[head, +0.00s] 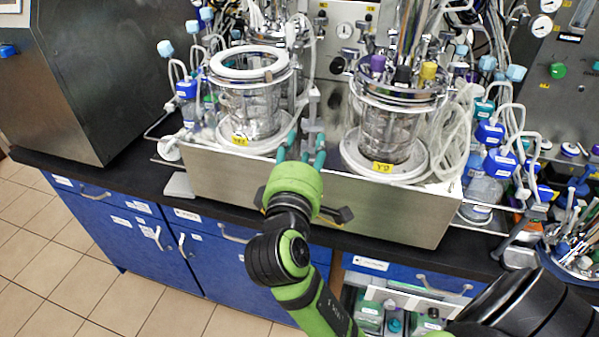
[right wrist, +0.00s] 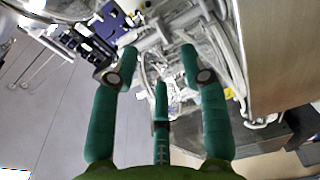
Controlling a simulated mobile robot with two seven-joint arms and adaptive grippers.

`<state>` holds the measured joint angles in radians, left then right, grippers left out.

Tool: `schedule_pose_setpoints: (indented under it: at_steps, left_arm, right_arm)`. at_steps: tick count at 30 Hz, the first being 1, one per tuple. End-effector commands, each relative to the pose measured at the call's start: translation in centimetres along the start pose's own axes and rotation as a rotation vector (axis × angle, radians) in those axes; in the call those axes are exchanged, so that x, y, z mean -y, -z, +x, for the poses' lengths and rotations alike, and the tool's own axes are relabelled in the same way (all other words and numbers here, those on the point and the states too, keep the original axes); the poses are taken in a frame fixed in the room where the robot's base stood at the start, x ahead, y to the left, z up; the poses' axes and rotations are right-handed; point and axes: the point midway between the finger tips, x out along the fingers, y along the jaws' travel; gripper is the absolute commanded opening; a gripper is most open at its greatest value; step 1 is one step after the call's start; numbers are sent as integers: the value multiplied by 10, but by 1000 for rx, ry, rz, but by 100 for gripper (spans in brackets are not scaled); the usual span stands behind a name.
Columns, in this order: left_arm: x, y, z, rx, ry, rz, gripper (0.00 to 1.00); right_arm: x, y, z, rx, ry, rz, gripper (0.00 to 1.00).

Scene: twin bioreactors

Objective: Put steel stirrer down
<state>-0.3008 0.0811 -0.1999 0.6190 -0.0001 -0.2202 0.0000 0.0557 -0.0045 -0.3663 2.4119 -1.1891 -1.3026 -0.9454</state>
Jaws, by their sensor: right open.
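My right gripper (head: 302,148) is open, its teal fingers spread at the gap between the two glass vessels, over the front of the steel housing (head: 225,180). In the right wrist view the gripper (right wrist: 158,62) has its fingers apart, with nothing clearly held between them. A slim grey upright piece (head: 313,108) stands just behind the fingertips in the head view. I cannot tell whether it is the steel stirrer, and I cannot pick the stirrer out elsewhere with certainty. My left gripper is not in view.
The left vessel (head: 250,105) has a white ring on top; the right vessel (head: 388,135) carries a crowded lid with tubing. Blue-capped bottles (head: 492,135) crowd the right side. A dark steel cabinet (head: 110,75) stands at left. The black bench top (head: 130,180) has free room at left front.

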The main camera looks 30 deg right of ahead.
Motion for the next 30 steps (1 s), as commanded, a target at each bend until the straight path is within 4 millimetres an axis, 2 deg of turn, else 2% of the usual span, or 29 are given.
schedule_pose_setpoints:
  at_steps: [3,10,20,23,26,29,30]
  left_arm:
    - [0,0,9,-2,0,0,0]
    - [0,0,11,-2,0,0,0]
    - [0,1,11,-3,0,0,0]
    - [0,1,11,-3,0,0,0]
    - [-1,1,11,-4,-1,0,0]
    - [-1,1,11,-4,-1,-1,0]
    - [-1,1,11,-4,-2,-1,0]
  right_arm:
    - [4,0,-27,-2,4,4,45]
    - [1,0,-60,-1,3,1,45]
    - [0,-1,-68,2,0,1,45]
    - [6,8,-67,-17,6,-12,45]
    - [36,39,-62,-92,33,-56,45]
    - [102,86,-57,-222,116,-111,45]
    - [138,103,-57,-279,169,-127,45]
